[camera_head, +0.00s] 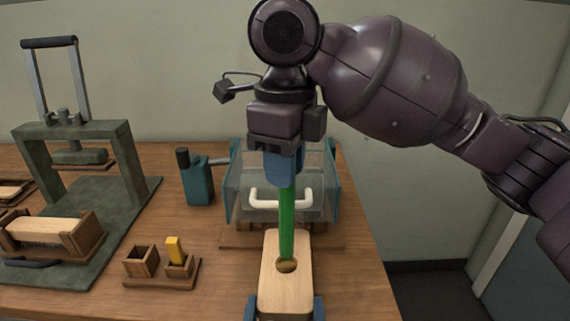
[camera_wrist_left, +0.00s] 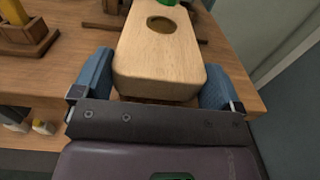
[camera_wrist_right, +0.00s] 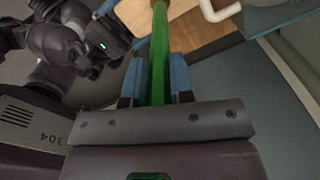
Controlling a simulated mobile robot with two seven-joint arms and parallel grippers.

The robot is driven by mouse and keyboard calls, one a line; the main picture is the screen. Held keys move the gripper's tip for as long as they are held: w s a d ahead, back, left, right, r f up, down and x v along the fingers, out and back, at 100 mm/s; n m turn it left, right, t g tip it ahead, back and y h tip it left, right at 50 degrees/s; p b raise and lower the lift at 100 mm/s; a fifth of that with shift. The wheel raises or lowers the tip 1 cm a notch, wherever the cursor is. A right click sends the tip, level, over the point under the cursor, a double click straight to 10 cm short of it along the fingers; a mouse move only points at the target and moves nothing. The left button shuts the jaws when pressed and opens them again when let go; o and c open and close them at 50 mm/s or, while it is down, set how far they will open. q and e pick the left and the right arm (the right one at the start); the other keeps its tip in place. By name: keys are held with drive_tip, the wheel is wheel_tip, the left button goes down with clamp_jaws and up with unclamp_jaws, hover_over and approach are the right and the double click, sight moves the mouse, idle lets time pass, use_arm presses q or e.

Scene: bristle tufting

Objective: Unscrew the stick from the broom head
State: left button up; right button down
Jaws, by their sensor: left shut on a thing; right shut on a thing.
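The broom head (camera_head: 286,290) is a pale wooden block with a round hole in its top face. My left gripper (camera_head: 285,309) is shut on its near end, a blue finger on each side, as the left wrist view (camera_wrist_left: 155,88) shows. The green stick (camera_head: 287,222) stands upright, its upper end in my right gripper (camera_head: 284,168), which is shut on it. In the left wrist view the hole is fully visible and empty, and the stick's lower end (camera_wrist_left: 166,3) is apart from it. The right wrist view shows the stick (camera_wrist_right: 159,55) between the blue fingers.
A clear bin with a white handle (camera_head: 281,198) stands behind the stick. A teal bottle (camera_head: 197,180) is left of it. A small wooden holder with a yellow block (camera_head: 176,251) sits left of the broom head. A green press (camera_head: 72,150) and a wooden tray (camera_head: 50,232) are further left.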

drive_tip(key=shift+r, duration=0.15)
drive_tip(key=shift+r, duration=1.9)
use_arm(q)
drive_tip(key=o, duration=1.4)
drive_tip(key=s, duration=1.2)
drive_tip(key=shift+a, duration=0.15)
use_arm(e)
drive_tip(key=shift+s+r, duration=0.15)
drive_tip(key=shift+r, duration=0.35)
